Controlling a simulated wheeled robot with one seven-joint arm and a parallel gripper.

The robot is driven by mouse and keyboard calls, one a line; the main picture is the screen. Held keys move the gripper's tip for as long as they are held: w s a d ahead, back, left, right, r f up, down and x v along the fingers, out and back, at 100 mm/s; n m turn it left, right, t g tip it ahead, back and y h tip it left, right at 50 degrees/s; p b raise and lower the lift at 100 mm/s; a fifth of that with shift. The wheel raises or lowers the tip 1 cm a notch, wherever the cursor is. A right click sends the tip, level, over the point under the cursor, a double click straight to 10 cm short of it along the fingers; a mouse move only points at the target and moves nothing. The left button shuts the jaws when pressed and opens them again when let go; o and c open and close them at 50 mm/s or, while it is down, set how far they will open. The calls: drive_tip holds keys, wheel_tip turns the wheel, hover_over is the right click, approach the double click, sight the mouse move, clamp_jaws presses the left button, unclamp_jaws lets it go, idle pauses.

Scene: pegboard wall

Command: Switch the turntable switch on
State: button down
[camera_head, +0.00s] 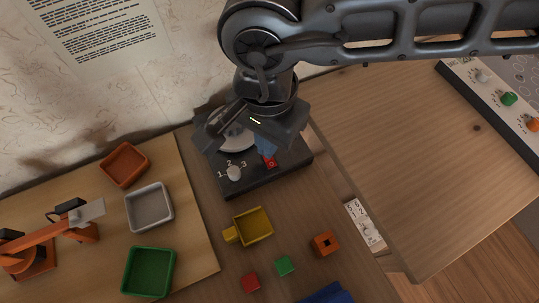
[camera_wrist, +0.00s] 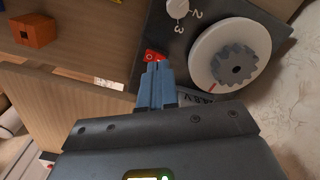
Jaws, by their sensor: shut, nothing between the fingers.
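The turntable (camera_head: 288,182) is a dark base with a white round platter (camera_head: 236,139), a white knob (camera_head: 234,173) marked 1, 2, 3, and a red switch (camera_head: 271,162). In the wrist view the red switch (camera_wrist: 152,56) lies just beyond the fingertips, and the platter (camera_wrist: 230,55) with a grey gear on it is to the right. My gripper (camera_wrist: 158,66) is shut and empty, its blue fingers over the base at the switch. The fingertips cover part of the switch, so I cannot tell whether they touch it or which way it is set.
A yellow container (camera_head: 253,227), an orange block with a hole (camera_head: 325,243), and green (camera_head: 285,265) and red (camera_head: 250,282) cubes lie in front of the turntable. Orange, white and green trays (camera_head: 148,272) stand at left. A raised wooden surface (camera_head: 420,150) is at right.

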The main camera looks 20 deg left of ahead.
drive_tip(key=shift+f+b, duration=0.95)
drive_tip(key=shift+f, duration=0.05)
idle(0.7)
drive_tip(key=shift+r, duration=0.15)
drive_tip(key=shift+r+p, duration=1.45)
drive_tip(key=shift+r, duration=1.95)
